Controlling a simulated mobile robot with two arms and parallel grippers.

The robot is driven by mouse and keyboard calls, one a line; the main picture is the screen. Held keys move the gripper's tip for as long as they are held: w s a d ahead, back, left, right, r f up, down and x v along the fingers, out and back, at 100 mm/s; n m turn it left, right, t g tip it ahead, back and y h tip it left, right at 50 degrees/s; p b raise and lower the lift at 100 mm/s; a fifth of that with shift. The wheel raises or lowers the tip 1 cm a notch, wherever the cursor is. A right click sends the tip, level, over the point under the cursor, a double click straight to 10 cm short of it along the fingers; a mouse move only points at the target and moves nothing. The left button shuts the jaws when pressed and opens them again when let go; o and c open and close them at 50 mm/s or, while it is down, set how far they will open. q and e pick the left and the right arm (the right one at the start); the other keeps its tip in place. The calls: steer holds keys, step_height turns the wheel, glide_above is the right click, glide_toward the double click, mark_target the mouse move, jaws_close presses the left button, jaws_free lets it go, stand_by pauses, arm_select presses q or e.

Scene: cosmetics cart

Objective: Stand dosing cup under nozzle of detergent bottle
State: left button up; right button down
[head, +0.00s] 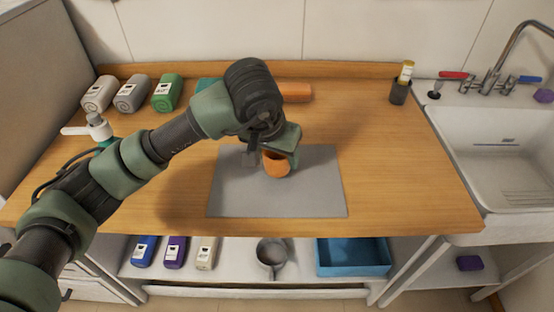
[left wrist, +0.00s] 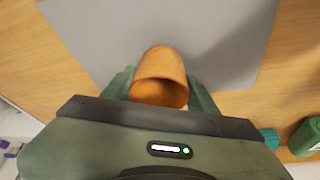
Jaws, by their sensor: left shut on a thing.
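An orange cup, seemingly the dosing cup (head: 277,166), is in my left gripper (head: 268,158) over the grey mat. In the left wrist view the cup (left wrist: 160,72) sits between the two green fingers of my left gripper (left wrist: 160,92), its open mouth showing. I cannot tell whether the cup touches the mat. A bottle with a white pump head (head: 98,127), seemingly the detergent bottle, stands at the left of the counter. Its nozzle points left, and my left arm hides most of its body. My right gripper is not in view.
The grey mat (head: 300,205) is otherwise bare. A dark holder (head: 398,92) and the sink (head: 500,150) are right. The counter right of the mat is clear.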

arm_select(q)
steer(key=shift+f, duration=1.2)
steer(key=shift+f, duration=0.2)
steer(key=o, duration=1.3)
steer(key=shift+r, duration=0.1)
